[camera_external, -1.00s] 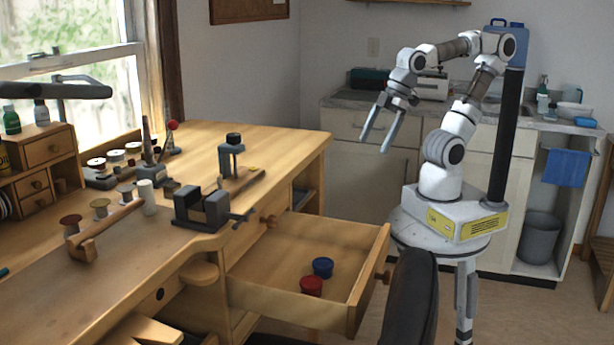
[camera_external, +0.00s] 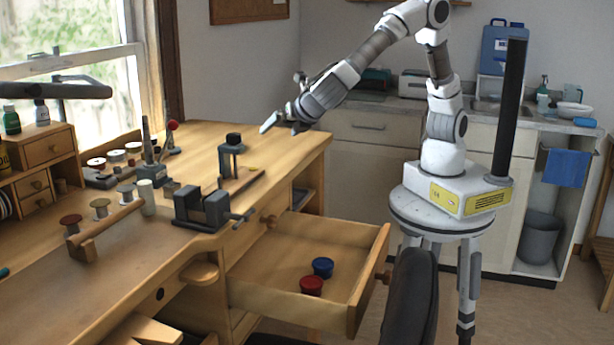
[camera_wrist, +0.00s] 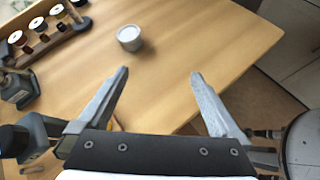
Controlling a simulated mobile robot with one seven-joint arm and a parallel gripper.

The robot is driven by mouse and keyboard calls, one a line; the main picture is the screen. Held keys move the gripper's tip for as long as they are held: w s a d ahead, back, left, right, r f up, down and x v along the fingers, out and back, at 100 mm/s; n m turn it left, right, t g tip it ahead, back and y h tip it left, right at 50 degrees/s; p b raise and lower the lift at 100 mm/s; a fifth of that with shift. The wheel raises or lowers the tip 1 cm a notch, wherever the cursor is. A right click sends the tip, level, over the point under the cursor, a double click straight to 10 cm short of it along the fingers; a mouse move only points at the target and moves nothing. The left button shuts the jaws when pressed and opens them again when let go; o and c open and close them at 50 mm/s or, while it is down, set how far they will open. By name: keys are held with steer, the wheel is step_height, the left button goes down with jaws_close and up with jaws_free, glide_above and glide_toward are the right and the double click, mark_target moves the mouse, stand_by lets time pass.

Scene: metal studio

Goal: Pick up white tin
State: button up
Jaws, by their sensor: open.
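The white tin (camera_wrist: 130,38) is a small round white container on the wooden workbench (camera_wrist: 215,30). It is in the upper middle of the wrist view, beyond my left fingertip and apart from it. I cannot make it out clearly in the external view. My gripper (camera_wrist: 159,73) is open, with only bare wood between its fingers. In the external view my gripper (camera_external: 284,125) is over the far right part of the bench, pointing left and down.
A spool rack (camera_wrist: 42,35) stands left of the tin. An open drawer (camera_external: 270,296) holds a blue tin (camera_external: 323,267) and a red tin (camera_external: 311,286). Wood around the white tin is clear.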

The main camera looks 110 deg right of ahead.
steer(key=w+n+h, duration=0.1)
steer(key=w, duration=0.1)
steer(key=w+a+n+t+h, duration=0.1)
steer(key=w+n, duration=0.1)
steer(key=w, duration=0.1)
steer(key=shift+a+r+p, duration=0.1)
steer(key=shift+a+p, duration=0.1)
steer(key=shift+p, duration=0.2)
steer(key=b+x, duration=0.1)
steer(key=x, duration=1)
steer(key=shift+w+d+b, duration=0.1)
steer(key=shift+d+b, duration=0.2)
steer(key=shift+b, duration=0.05)
steer(key=b+x, duration=0.1)
steer(key=x, duration=0.4)
steer(key=shift+w+d, duration=0.2)
steer(key=shift+d, duration=0.15)
steer(key=shift+r, duration=0.1)
steer(key=c, duration=1.4)
steer(key=shift+c, duration=0.2)
steer(key=shift+r, duration=0.15)
